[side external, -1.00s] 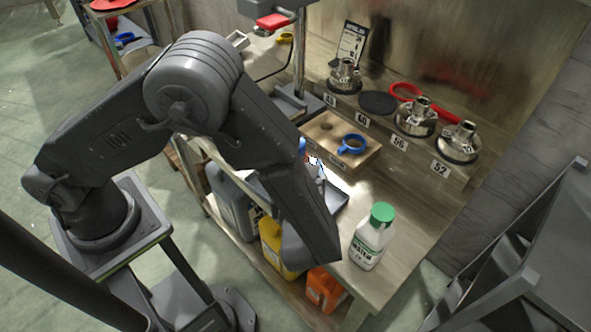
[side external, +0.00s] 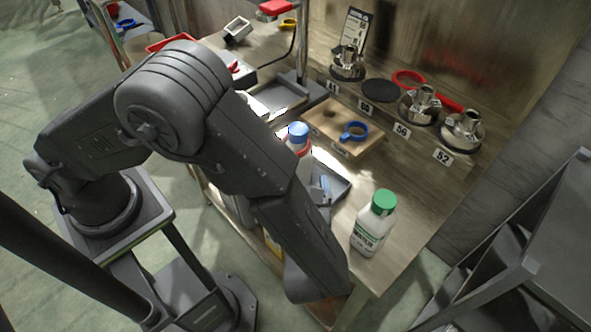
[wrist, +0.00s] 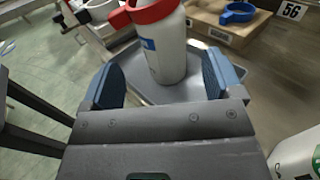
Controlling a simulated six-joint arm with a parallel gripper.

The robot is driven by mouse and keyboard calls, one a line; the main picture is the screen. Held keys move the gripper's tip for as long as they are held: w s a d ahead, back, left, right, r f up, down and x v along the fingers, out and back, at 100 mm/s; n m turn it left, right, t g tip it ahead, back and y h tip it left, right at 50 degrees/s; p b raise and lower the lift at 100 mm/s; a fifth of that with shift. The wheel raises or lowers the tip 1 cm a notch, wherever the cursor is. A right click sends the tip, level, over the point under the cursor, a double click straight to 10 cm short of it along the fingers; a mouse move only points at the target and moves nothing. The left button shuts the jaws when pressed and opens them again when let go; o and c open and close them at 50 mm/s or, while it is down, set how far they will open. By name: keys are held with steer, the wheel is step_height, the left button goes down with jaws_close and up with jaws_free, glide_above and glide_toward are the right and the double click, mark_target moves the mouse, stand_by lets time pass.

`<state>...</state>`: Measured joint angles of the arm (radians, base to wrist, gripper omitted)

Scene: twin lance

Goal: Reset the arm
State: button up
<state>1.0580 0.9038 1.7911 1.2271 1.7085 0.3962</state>
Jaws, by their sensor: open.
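My gripper (wrist: 162,72) is open in the wrist view, with its two blue-grey fingers spread apart. A white bottle (wrist: 165,58) with a red collar (wrist: 150,12) stands upright just beyond the fingers, in the gap between them as seen here. I cannot tell how far it is from them. In the side view the same bottle shows a blue cap (side external: 298,130); its lower part is partly hidden by my arm. It stands at a grey tray (side external: 338,186) on the bench. My fingers are mostly hidden behind my arm in that view.
A white bottle with a green cap (side external: 374,225) stands at the bench's near right. A wooden block with a blue ring (side external: 355,130) lies behind the tray. Metal fittings (side external: 420,104) stand on a numbered shelf at the back. A dark metal frame (side external: 520,255) is at right.

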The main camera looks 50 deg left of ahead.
steer(key=shift+s+a+r+n+g, duration=0.15)
steer(key=shift+r+n+g, duration=0.3)
steer(key=shift+n+g, duration=0.35)
steer(key=s+a+r+n+g+h, duration=0.2)
steer(key=s+a+r+n+h, duration=0.2)
steer(key=a+r+n+h, duration=0.3)
steer(key=s+a+r+n+g+h, duration=0.2)
steer(key=s+a+r+n+h, duration=0.2)
steer(key=a+r+n, duration=0.5)
steer(key=shift+a+r+n+h, duration=0.2)
steer(key=shift+r+n+h, duration=1.2)
steer(key=shift+n, duration=2.6)
